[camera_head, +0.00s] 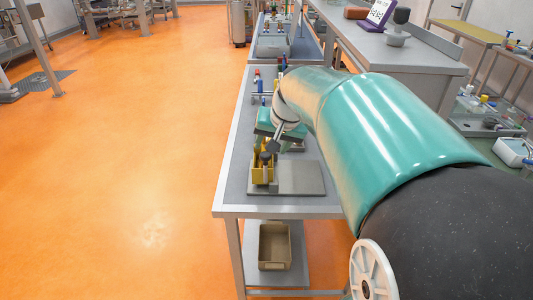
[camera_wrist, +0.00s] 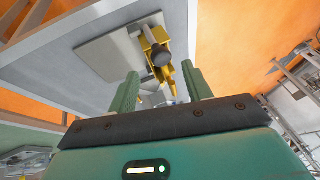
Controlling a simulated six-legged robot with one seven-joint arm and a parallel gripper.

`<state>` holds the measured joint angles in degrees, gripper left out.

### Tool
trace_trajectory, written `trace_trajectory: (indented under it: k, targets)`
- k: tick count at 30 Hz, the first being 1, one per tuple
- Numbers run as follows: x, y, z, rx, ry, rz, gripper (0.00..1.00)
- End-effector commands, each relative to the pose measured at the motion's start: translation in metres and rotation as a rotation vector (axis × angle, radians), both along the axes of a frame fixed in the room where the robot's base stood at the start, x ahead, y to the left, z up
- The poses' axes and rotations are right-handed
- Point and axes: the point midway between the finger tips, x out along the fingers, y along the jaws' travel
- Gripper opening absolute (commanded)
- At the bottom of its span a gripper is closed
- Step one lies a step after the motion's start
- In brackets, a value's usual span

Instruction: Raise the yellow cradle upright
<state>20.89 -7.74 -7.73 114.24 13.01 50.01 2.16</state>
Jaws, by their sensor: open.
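The yellow cradle (camera_head: 257,172) sits on the left part of a grey plate near the front end of the workbench, with a dark rounded part at it. In the wrist view the cradle (camera_wrist: 154,38) lies beyond my fingertips, and the dark round part covers some of it. I cannot tell how far the cradle is tilted. My gripper (camera_wrist: 161,83) is open, its two green fingers apart with nothing held between them. In the head view my gripper (camera_head: 268,125) is just behind the cradle, partly hidden by my arm.
The grey plate (camera_head: 301,178) has a bare right half. Several small coloured items (camera_head: 257,85) stand farther back on the bench (camera_head: 236,150). A tan bin (camera_head: 275,247) is on the lower shelf. Open orange floor (camera_head: 140,160) lies to the left.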

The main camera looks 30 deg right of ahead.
Motion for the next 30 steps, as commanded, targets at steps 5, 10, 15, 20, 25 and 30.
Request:
trace_trajectory:
  k: [5,10,15,20,25,30]
  targets:
    - [-0.014,0.001,0.031,-0.002,-0.004,0.0,0.5]
    - [-0.021,0.001,0.043,-0.001,-0.001,0.0,0.5]
    - [-0.022,0.001,0.045,0.0,0.0,0.0,0.5]
    - [-0.022,0.001,0.044,0.0,0.0,0.0,0.5]
    - [-0.022,0.002,0.044,0.0,0.0,0.001,0.5]
    - [-0.031,0.028,0.042,-0.02,-0.001,0.06,0.5]
